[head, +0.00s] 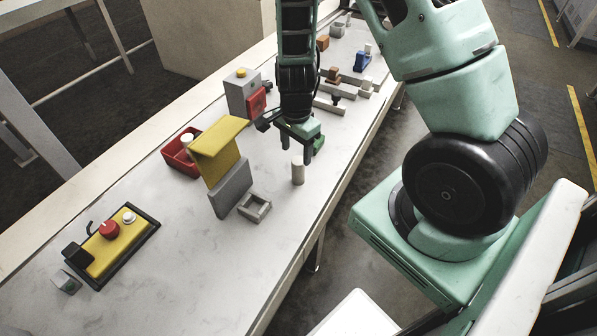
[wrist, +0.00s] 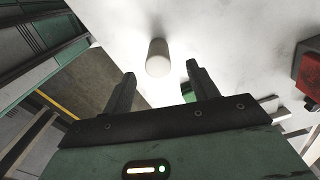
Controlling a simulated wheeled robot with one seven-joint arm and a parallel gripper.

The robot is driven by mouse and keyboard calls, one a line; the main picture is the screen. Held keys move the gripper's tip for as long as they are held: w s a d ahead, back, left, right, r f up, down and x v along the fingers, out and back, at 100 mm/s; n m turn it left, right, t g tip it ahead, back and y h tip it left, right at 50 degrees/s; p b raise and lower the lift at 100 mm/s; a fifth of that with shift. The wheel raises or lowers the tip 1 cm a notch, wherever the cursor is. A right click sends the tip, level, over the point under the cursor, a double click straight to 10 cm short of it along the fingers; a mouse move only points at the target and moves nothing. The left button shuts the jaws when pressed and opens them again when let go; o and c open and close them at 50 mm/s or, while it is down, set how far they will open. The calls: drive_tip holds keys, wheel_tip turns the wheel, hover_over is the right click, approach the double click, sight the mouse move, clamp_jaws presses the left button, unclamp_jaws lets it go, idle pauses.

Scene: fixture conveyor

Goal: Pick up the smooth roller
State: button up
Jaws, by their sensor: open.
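The smooth roller is a plain pale cylinder (head: 298,171) standing upright on the white bench, near its right edge. In the wrist view the roller (wrist: 158,58) lies ahead of and between the two fingertips, apart from both. My gripper (head: 288,150) is open and empty, just above and behind the roller in the head view. Its two dark fingers (wrist: 160,78) show fully in the wrist view, with nothing between them. The head view does not show clearly how high the fingertips are above the bench.
A small grey square frame (head: 242,211) and a yellow-topped grey stand (head: 230,185) are left of the roller. A red bin (head: 176,156), a yellow control box (head: 118,238) and a grey box with a red front (head: 240,95) stand farther left. Several blocks lie behind my gripper.

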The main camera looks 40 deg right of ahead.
sight(299, 169)
wheel_tip(299, 169, down, 3)
drive_tip(key=shift+f, duration=0.1)
drive_tip(key=shift+s+d+f+p, duration=0.15)
drive_tip(key=shift+f+p, duration=0.1)
drive_tip(key=shift+f, duration=1.05)
drive_tip(key=shift+d+f+p, duration=0.1)
drive_tip(key=shift+f+p, duration=0.1)
drive_tip(key=shift+f, duration=1.1)
drive_tip(key=c, duration=1.1)
drive_tip(key=shift+r, duration=0.1)
